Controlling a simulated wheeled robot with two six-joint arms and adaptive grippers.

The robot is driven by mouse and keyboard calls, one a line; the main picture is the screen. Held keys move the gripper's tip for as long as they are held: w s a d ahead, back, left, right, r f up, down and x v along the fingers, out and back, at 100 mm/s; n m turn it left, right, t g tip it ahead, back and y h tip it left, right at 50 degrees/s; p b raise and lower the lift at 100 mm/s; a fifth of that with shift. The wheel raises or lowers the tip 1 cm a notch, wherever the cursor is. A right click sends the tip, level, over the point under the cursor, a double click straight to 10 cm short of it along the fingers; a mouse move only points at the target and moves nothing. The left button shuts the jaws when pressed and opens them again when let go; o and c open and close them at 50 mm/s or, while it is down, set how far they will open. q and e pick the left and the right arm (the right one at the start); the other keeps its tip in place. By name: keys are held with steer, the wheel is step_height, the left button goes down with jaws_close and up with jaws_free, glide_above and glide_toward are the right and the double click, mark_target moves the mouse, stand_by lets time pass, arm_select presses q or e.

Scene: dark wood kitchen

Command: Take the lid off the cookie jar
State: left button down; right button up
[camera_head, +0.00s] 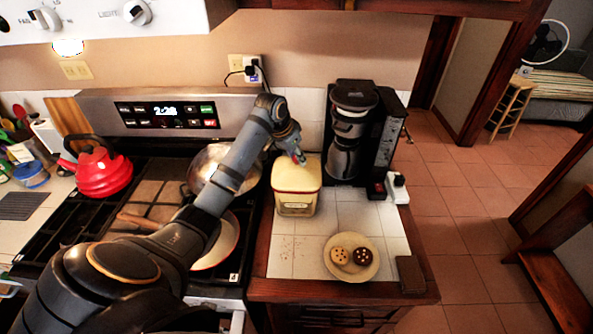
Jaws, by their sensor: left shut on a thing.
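The cookie jar (296,207) is a cream, boxy jar standing on the white tiled counter beside the stove. Its pale yellow lid (301,176) has a reddish edge and sits on top of the jar; I cannot tell if there is a small gap. My left gripper (297,158) reaches over the stove from the left and is shut on the lid at its top, near the back. The fingers hide the lid's handle. My right gripper is not in view.
A black coffee maker (352,135) stands close to the jar's right. A plate (369,269) with two cookies lies in front, with a dark brown block (410,274) beside it. The stove holds a red kettle (102,172) and pans.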

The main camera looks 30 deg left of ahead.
arm_select(q)
steer(key=shift+s+f, duration=0.1)
steer(key=shift+f, duration=0.1)
steer(key=shift+r, duration=0.2)
steer(key=shift+w+r+b, duration=0.2)
steer(key=shift+r+b, duration=0.35)
steer(key=shift+r, duration=0.7)
steer(key=s+d+r+p, duration=0.6)
steer(key=s+d+r, duration=0.3)
steer(key=s+r, duration=0.1)
steer(key=shift+s, duration=0.5)
